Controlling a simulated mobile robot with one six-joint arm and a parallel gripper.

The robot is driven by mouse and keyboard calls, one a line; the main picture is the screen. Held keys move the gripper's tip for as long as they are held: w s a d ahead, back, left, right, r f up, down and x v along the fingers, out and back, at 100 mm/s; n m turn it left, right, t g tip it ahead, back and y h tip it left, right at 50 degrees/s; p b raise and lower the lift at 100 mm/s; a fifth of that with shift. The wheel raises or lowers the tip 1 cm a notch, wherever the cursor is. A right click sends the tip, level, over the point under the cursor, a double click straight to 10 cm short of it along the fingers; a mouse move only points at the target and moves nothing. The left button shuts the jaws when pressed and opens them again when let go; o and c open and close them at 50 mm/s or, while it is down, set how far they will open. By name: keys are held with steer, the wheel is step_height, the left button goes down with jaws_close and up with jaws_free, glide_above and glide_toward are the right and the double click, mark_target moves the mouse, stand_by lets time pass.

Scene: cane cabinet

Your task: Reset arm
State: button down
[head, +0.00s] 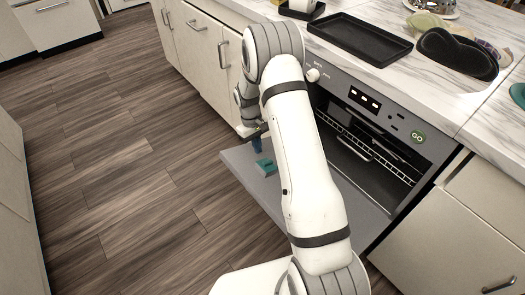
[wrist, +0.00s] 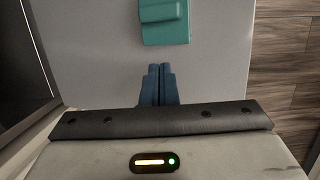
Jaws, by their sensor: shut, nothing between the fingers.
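My gripper (wrist: 158,88) is shut, its two blue fingers together with nothing between them. In the wrist view it is over the grey inner face of the lowered oven door (wrist: 95,60). In the head view my gripper (head: 257,146) is partly hidden behind my arm, above the left part of the open oven door (head: 243,168). A teal object (head: 265,167) lies on that door. It also shows in the wrist view (wrist: 165,22), ahead of the fingertips and apart from them.
The oven (head: 375,140) stands open with a rack inside. A black tray (head: 360,38) and a dark mitt-like item (head: 457,53) lie on the marble counter (head: 425,80) above. Light cabinets line both sides. The wooden floor (head: 110,150) at left is clear.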

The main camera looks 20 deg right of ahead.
step_height(320, 180, up, 22)
steer(key=s+a+m+t+p, duration=0.1)
steer(key=s+p, duration=0.2)
steer(key=p, duration=0.1)
steer(key=s+r+m+t+p, duration=0.1)
steer(key=s+r+p, duration=0.3)
steer(key=s+r, duration=0.5)
steer(key=s+a+r+m+t+y+p, duration=0.1)
steer(key=s+r+m+t+p, duration=0.1)
steer(key=s+r, duration=0.8)
steer(key=s+t+p, duration=0.1)
steer(key=s+p, duration=0.1)
steer(key=s, duration=0.5)
steer(key=shift+r, duration=0.3)
